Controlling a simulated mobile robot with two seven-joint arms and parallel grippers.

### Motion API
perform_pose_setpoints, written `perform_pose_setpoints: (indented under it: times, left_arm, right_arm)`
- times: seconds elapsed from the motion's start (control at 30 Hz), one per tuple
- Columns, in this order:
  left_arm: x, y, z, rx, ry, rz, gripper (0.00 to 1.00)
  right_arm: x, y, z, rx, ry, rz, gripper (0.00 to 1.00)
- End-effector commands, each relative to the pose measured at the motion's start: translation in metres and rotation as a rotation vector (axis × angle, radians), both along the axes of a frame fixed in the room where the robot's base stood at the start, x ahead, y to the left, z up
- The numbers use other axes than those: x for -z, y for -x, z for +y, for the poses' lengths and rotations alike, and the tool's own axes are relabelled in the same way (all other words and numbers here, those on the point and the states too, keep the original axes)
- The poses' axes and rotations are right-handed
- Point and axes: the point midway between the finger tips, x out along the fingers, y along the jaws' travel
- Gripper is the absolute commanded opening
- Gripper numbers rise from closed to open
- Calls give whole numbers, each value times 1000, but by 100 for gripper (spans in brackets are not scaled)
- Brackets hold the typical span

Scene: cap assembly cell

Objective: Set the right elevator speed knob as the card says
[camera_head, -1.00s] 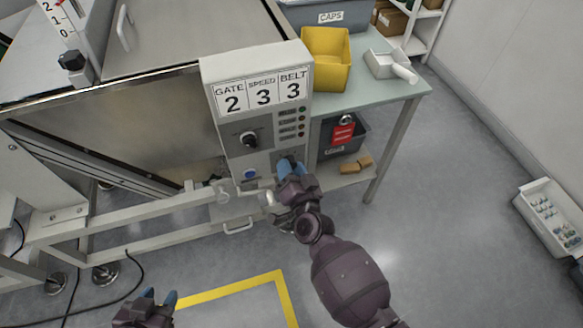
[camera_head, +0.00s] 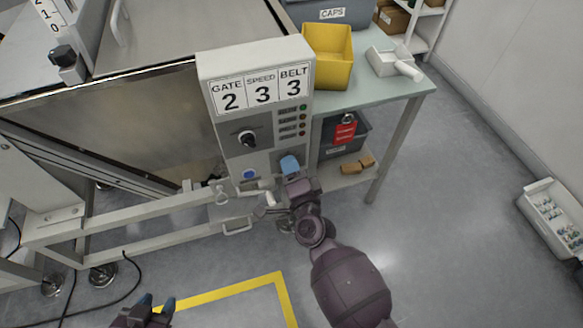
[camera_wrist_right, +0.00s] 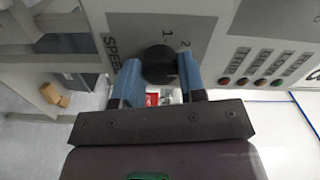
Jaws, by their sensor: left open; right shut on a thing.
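My right gripper (camera_head: 290,165) is at the lower right of the box's front panel and covers the knob there in the head view. In the right wrist view, its blue fingers (camera_wrist_right: 160,84) are shut on a round black speed knob (camera_wrist_right: 160,62). The word SPEED and the marks 1 and 2 show around it; its pointer cannot be made out. My left gripper (camera_head: 156,304) is open and empty, low at the left.
Another black knob (camera_head: 247,138) and a blue button (camera_head: 250,174) are on the same panel. Small indicator lights (camera_head: 302,121) run down its right side. A green table (camera_head: 392,88) with a yellow bin (camera_head: 328,57) stands to the right.

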Motion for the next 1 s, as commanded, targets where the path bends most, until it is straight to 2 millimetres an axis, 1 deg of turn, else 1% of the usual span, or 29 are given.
perform_pose_setpoints:
  times: [0.53,0.57,0.7,0.73,1.0]
  left_arm:
    - [0,-1,0,0,0,-2,43]
    - [0,-1,0,0,0,-2,43]
    - [0,0,0,0,0,1,43]
    - [0,1,0,0,0,1,43]
    - [1,4,1,-2,-1,7,43]
  right_arm:
    - [1,1,0,-1,-24,10,14]
    - [1,1,0,-1,-24,10,39]
    - [1,0,0,-1,-23,10,60]
    - [1,0,0,-1,-23,9,63]
    - [0,1,0,0,-23,9,63]
